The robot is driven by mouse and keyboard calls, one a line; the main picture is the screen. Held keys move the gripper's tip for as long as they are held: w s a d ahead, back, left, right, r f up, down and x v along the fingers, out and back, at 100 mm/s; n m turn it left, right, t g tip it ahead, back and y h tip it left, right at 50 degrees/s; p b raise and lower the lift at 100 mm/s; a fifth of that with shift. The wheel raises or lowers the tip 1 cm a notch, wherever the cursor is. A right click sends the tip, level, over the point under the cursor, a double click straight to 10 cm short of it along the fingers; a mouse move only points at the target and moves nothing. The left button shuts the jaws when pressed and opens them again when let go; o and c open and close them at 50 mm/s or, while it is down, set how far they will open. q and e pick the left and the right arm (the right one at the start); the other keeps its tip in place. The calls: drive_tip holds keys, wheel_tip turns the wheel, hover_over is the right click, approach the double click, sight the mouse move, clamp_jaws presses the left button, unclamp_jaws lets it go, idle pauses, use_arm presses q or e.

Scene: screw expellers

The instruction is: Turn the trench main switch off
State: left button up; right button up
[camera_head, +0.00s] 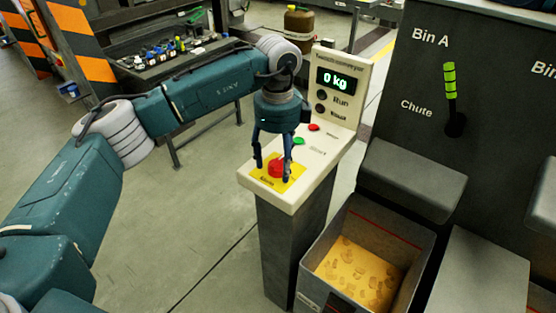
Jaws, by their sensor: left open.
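A red knob (276,168) on a yellow plate (262,180) sits on the sloped top of a cream control panel, which stands on a dark pedestal. It looks like the main switch, but its small label is hard to read. My left gripper (273,170) points down over it. The gripper is open, with one finger on each side of the knob. I cannot tell whether the fingers touch it. The knob's upper part shows between them. My right gripper is not in view.
Farther up the panel are a green button (298,141), a red button (313,127) and a display (337,79) reading 0 kg. To the right, a grey bin (411,238) holds yellowish material. A green-handled lever (450,80) stands on the dark cabinet. Floor left of the pedestal is clear.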

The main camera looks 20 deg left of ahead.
sight(278, 160)
use_arm(q)
wheel_tip(278, 160, up, 12)
idle(0.6)
